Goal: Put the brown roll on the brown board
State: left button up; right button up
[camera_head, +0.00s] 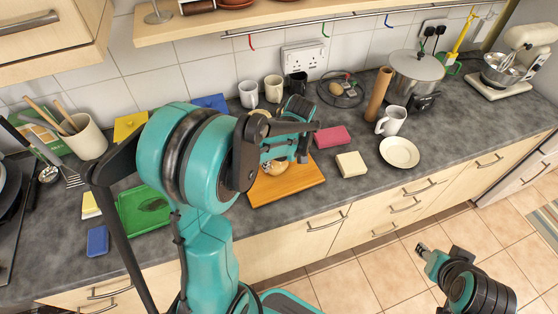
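The brown board (310,182) lies on the dark counter in the middle, partly covered by my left arm. A tan rounded item (268,188) shows on it, mostly hidden; I cannot tell what it is. A brown upright cylinder (377,95), which may be the brown roll, stands on the counter to the right, beside the pot and behind a white mug. My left gripper (291,148) is over the back part of the board, partly blocked by its own links; its grip is unclear. My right gripper (427,253) is low at the right, over the floor, away from the counter.
A pink block (332,137) and a cream block (351,164) lie right of the board. A white mug (391,121), white bowl (400,152) and lidded pot (416,76) stand farther right. A green tray (145,208) lies left. The counter's right front is clear.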

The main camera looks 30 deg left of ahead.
pick_arm(q)
jog(key=p+v, duration=0.2)
jog(key=v, duration=0.7)
jog(key=s+d+r+m+t+h, duration=0.2)
jog(key=s+d+r+m+t, duration=0.2)
jog(key=s+d+m, duration=0.5)
jog(key=s+m+t, duration=0.2)
jog(key=s+m, duration=0.1)
jog(key=m, duration=0.2)
jog(key=shift+s+d+t+h, duration=0.2)
jog(key=shift+s+t+h, duration=0.05)
jog(key=shift+t+h, duration=0.15)
